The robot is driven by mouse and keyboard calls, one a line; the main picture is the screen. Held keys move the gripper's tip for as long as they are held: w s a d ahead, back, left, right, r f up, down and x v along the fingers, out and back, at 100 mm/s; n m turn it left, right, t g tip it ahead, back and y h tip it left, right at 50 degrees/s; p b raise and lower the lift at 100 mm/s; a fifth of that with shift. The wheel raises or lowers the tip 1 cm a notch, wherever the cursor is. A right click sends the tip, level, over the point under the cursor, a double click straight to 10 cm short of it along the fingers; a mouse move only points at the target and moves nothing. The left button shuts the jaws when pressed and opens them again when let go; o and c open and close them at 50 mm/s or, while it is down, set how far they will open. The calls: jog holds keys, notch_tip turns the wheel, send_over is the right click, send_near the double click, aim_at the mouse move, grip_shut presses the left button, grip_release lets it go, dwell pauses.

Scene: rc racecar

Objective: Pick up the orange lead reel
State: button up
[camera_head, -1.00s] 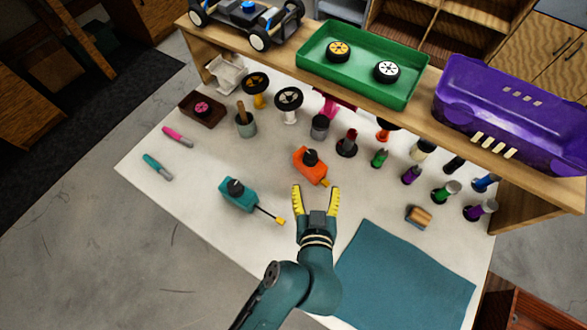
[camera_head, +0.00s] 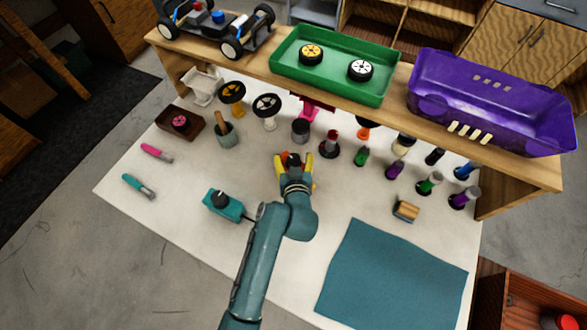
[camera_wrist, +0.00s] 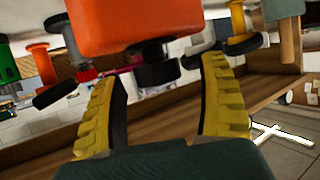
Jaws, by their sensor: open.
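The orange lead reel (camera_wrist: 140,24) fills the top of the wrist view, with its black knob (camera_wrist: 157,70) below it, between and just beyond my fingertips. In the head view it is mostly hidden behind my gripper (camera_head: 293,165), and only a bit of orange shows. In the wrist view the two yellow fingers of my gripper (camera_wrist: 160,75) are apart, one on each side of the knob. I cannot tell whether a finger touches the reel. A teal reel (camera_head: 223,205) with a black knob lies to the left of my arm.
Several small bottles and holders, such as a red-topped one (camera_head: 330,146) and a grey jar (camera_head: 300,131), stand close behind and right of my gripper. A wooden shelf holds a green tray (camera_head: 335,85) and a purple car body (camera_head: 490,105). A teal mat (camera_head: 395,275) lies front right.

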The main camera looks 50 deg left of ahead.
jog(key=shift+w+a+f, duration=0.15)
jog(key=shift+w+a, duration=0.1)
grip_shut()
dwell(0.3)
